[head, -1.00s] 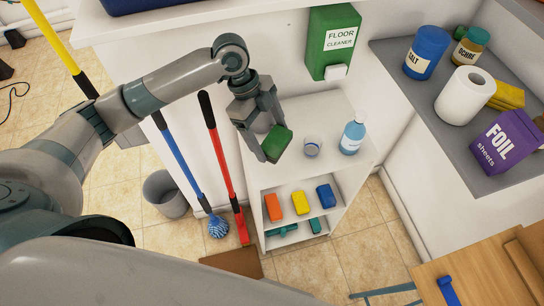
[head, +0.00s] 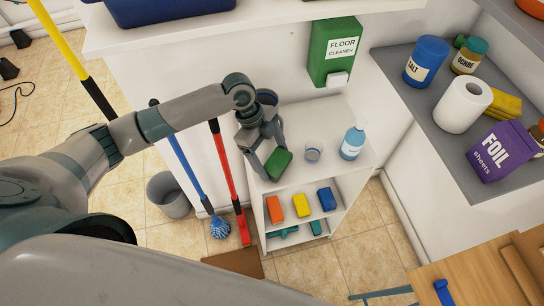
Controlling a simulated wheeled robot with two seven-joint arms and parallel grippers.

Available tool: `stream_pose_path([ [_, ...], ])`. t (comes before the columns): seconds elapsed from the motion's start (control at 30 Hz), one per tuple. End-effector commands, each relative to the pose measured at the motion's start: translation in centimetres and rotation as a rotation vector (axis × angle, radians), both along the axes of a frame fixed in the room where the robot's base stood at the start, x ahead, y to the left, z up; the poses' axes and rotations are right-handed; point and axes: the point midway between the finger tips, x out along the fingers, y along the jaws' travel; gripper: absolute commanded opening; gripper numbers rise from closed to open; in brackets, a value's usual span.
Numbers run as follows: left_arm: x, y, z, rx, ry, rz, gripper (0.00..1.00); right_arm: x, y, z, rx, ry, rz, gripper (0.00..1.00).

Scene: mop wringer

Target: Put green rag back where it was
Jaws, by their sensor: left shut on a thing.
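The green rag (head: 279,164) is a small dark green folded block. My left gripper (head: 270,166) is shut on it, with its fingers pointing down, at the left part of the white shelf unit's top (head: 310,118). I cannot tell whether the rag touches that top. On the upper open shelf below lie an orange rag (head: 274,208), a yellow rag (head: 301,204) and a blue rag (head: 326,199) in a row. My right gripper is not in view.
A small cup (head: 313,151) and a blue bottle (head: 352,142) stand on the unit's top, right of my gripper. A green floor cleaner dispenser (head: 335,52) hangs above. A blue mop (head: 183,158), a red-handled tool (head: 229,180) and a grey bucket (head: 169,195) stand at left.

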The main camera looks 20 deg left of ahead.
Motion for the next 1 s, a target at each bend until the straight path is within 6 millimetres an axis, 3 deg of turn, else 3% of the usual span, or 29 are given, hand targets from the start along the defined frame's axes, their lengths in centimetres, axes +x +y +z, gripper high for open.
stream_pose_path([
  [0.5, 0.00, 0.01, -1.20, 0.000, -0.001, -0.001, 0.52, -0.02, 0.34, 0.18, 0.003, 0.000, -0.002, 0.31],
  [0.53, 0.00, 0.02, -1.13, 0.000, -0.001, -0.001, 0.84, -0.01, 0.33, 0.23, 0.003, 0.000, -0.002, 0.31],
  [0.6, 0.00, 0.01, -1.12, 0.000, -0.001, -0.001, 0.96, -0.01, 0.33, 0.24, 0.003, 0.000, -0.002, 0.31],
  [1.0, 0.03, 0.04, -0.77, 0.000, -0.001, -0.001, 0.96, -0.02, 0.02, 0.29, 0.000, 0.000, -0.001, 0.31],
])
